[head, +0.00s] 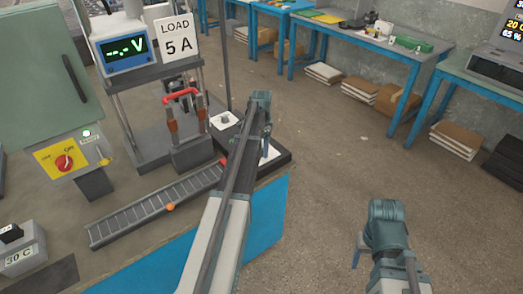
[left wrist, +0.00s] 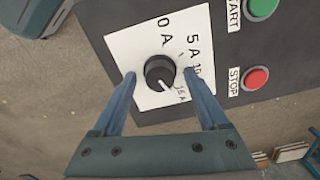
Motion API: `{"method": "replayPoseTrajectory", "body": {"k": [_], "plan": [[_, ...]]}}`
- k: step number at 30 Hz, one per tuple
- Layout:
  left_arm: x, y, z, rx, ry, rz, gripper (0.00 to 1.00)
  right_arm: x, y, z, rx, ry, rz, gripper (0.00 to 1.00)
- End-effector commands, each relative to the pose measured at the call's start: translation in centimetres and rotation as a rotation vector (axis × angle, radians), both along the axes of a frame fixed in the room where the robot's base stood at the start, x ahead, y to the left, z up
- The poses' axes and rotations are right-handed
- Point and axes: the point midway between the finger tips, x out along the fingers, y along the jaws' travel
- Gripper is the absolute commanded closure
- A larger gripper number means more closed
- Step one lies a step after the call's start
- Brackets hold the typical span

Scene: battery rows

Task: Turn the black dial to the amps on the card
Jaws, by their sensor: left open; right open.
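The card (head: 176,36) reads LOAD 5 A and stands at the top of the rig in the head view. The black dial (left wrist: 160,71) sits on a white plate (left wrist: 141,42) marked with amp values. Its white pointer is turned to the lower right, toward the 15 A mark; the 5 A mark is at its upper right. My left gripper (left wrist: 159,77) is open, its fingers on either side of the dial with gaps showing. In the head view my left arm hides part of the dark control box (head: 283,160). My right gripper (head: 386,215) is over the floor, away from the bench.
Green START (left wrist: 262,6) and red STOP (left wrist: 255,78) buttons lie right of the plate, close to my left gripper's right finger. A meter (head: 125,50) shows -.- V. A roller track (head: 155,207) and a red-handled clamp (head: 182,97) are nearby. Open floor lies right of the bench.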

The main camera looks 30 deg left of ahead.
Motion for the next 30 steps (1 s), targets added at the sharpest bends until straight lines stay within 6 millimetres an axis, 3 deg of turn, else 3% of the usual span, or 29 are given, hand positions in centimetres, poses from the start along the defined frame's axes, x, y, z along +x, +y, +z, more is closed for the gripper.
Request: {"method": "replayPoseTrajectory", "body": {"k": [4, 17, 30], "plan": [[0.00, 0.00, 0.08, 0.000, 0.000, 0.000, 0.23, 0.00, 0.00, 0.08, 0.000, 0.000, 0.000, 0.36], [-0.01, 0.01, 0.07, 0.000, 0.000, 0.000, 1.00, 0.00, 0.00, 0.07, 0.000, 0.000, 0.000, 0.36], [0.00, 0.01, 0.07, 0.000, 0.000, 0.096, 1.00, 0.00, -0.01, 0.07, 0.000, 0.000, 0.000, 0.36]]}}
